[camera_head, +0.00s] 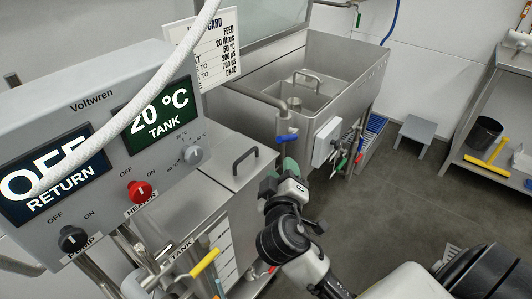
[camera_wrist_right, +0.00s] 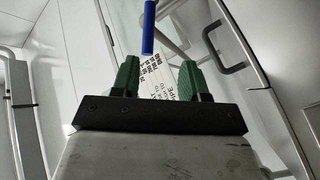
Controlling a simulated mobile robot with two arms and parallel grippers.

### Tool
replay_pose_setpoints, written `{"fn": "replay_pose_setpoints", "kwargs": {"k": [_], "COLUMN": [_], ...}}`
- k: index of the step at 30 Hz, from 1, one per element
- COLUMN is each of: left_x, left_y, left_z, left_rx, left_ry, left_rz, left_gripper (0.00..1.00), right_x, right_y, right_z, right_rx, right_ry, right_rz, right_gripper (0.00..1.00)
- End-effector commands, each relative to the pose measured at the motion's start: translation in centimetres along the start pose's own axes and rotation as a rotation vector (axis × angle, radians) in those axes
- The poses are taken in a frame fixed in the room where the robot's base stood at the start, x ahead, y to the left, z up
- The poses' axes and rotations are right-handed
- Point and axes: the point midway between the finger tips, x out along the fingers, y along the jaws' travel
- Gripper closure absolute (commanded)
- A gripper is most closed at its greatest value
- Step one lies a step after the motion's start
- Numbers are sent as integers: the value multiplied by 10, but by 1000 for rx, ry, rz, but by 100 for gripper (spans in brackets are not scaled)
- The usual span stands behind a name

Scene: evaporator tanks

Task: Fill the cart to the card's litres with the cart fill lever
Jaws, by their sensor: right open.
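No label on the lever can be read. My right gripper (camera_head: 288,170) is just below the lever in the head view. In the right wrist view its green fingers (camera_wrist_right: 158,78) are apart with nothing held, and the blue lever (camera_wrist_right: 149,28) is beyond the fingertips. The card (camera_head: 216,52) reads FEED 20 litres, 50 °C; a white hose partly covers it. My left gripper is not seen.
The control panel (camera_head: 95,95) at left shows RETURN OFF and TANK 20 °C, with a black pump knob (camera_head: 72,239) and a red heater knob (camera_head: 139,191). A lidded tank with a handle (camera_head: 245,160) is left of my gripper. A grey stool (camera_head: 414,132) stands on open floor.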

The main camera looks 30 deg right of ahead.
Motion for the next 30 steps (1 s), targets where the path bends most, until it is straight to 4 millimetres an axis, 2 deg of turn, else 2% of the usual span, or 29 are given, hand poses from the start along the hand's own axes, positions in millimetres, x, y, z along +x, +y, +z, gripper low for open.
{"fn": "replay_pose_setpoints", "kwargs": {"k": [3,7,15,21,25,30], "left_x": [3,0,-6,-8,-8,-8], "left_y": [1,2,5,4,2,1], "left_z": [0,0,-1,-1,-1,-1], "left_rx": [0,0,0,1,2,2], "left_ry": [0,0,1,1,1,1], "left_rz": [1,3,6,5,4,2], "left_gripper": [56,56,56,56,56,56], "right_x": [-3,9,60,90,100,103], "right_y": [14,17,19,19,19,19], "right_z": [-4,-6,-6,-6,-6,-5], "right_rx": [20,18,17,19,18,20], "right_ry": [9,10,9,8,9,8], "right_rz": [39,44,43,40,40,38], "right_gripper": [56,56,56,56,56,56]}}
